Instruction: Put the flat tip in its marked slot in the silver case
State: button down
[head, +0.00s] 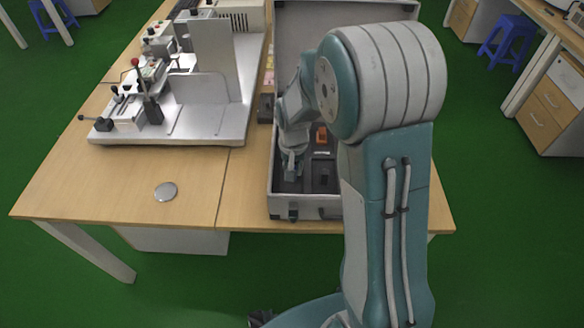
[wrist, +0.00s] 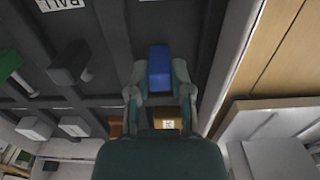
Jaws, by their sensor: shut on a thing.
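My gripper (wrist: 160,72) is shut on a blue block-like piece (wrist: 159,58), which I take to be the flat tip. The piece sits between the two fingertips; its lower end is hidden. In the head view my gripper (head: 290,168) is down inside the open silver case (head: 272,200), near its left wall. The case has a dark insert (wrist: 110,25) with dividing ridges. A white label (wrist: 62,4) reading "BALL" lies at the upper left of the wrist view. I cannot make out the marked slot for the flat tip.
An orange piece (head: 321,135) lies in the case. A green piece (wrist: 9,64) and grey blocks (wrist: 34,127) show at the left of the wrist view. A metal test rig (head: 180,105) stands left of the case. A round metal disc (head: 165,191) lies on the open table front.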

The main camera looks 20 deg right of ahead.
jog(key=c, duration=0.7)
grip_release()
jog(key=shift+a, duration=0.35)
jog(key=shift+o, duration=0.8)
jog(key=shift+a, duration=0.3)
jog(key=shift+d, duration=0.3)
jog(key=shift+d+r, duration=0.1)
jog(key=shift+r, duration=0.2)
notch_tip(320, 180, up, 10)
jog(key=r, duration=0.1)
jog(key=s+r+n+t, duration=0.1)
jog(key=s+r, duration=0.4)
jog(key=s, duration=0.5)
jog(key=s+r+n+t, duration=0.2)
jog(key=s+r+t, duration=0.2)
jog(key=s, duration=0.7)
jog(key=shift+r+n+t, duration=0.3)
jog(key=shift+r, duration=0.5)
jog(key=shift+w, duration=0.1)
